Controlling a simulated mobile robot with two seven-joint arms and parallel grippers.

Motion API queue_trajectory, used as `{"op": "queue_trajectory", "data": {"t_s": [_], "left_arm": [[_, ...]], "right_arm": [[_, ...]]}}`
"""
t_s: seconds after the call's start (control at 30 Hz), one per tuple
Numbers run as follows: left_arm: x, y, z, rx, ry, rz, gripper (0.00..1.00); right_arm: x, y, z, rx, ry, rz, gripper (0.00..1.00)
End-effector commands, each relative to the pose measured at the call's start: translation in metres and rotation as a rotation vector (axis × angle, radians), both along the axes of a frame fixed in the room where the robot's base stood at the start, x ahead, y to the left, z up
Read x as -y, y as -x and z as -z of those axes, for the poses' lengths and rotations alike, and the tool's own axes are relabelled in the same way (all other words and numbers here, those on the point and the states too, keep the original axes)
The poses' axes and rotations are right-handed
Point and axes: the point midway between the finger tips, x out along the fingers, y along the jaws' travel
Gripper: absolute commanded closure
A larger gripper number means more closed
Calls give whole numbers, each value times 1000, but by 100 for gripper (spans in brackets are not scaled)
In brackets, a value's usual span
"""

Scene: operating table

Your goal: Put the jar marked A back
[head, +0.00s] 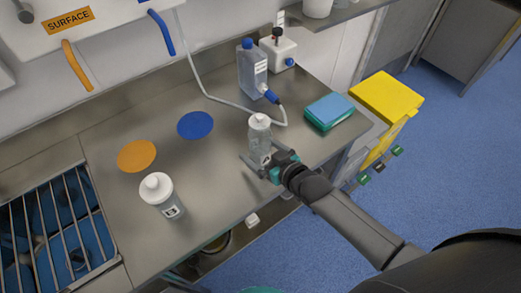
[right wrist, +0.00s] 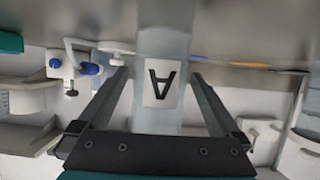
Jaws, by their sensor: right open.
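The jar marked A (head: 259,145) is clear with a white lid and stands upright near the right part of the steel counter. Its label (right wrist: 160,88) reads A, upside down, in the right wrist view. My right gripper (head: 258,162) is open, with one finger on each side of the jar and gaps visible between fingers and jar. The gripper hides the jar's base in the head view. A second jar, marked B (head: 162,196), stands at the counter's front left. An orange disc (head: 137,156) and a blue disc (head: 195,125) lie flat behind it. My left gripper is not in view.
A clear bottle with a blue cap (head: 252,70) and a hose stands behind the jar. A teal-blue pack (head: 329,111) lies to the right. A barred sink (head: 55,235) is at the left. The counter (head: 210,175) between the jars is clear.

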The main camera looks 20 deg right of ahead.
Motion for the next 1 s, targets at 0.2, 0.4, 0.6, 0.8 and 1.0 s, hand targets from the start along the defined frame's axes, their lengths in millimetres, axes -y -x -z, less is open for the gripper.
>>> {"op": "queue_trajectory", "data": {"t_s": [0.2, 0.4, 0.6, 0.8, 1.0], "left_arm": [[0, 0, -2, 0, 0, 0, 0], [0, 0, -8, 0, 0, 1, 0], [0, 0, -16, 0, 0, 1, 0], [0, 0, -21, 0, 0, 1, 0], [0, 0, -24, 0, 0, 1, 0]], "right_arm": [[0, 0, -3, 0, 0, 0, 0], [7, 19, -12, -3, 1, 0, 0], [18, 49, -25, -3, 1, -1, 0], [28, 77, -38, -3, 1, 0, 0], [36, 97, -46, -2, 2, 0, 0]]}}
